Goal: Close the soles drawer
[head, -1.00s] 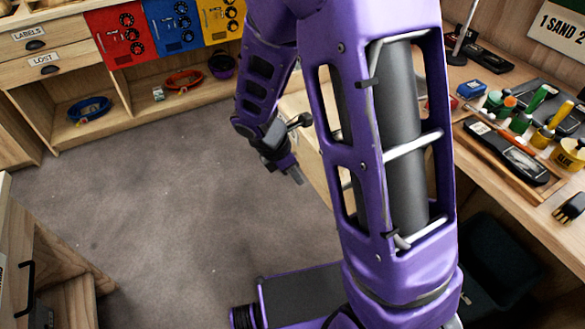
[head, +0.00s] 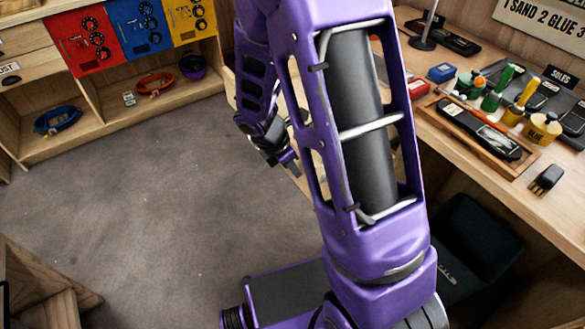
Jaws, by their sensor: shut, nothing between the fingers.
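My gripper (head: 292,166) hangs at the end of my purple arm, over the floor side of the workbench (head: 480,165); it is small in view and its fingers are together. Beside and behind it a pale wooden panel (head: 302,183) shows in part, which looks like a drawer sticking out from the bench. My arm covers most of it, and no label on it can be read. I cannot tell whether the gripper touches it. A SOLES sign (head: 562,76) stands on the bench top near dark soles.
The bench carries a wooden tray with a black shoe part (head: 478,128), glue pots (head: 542,128), bottles and a brush (head: 546,179). A dark bin (head: 470,250) stands below. Shelves with coiled ropes (head: 58,121) line the back left.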

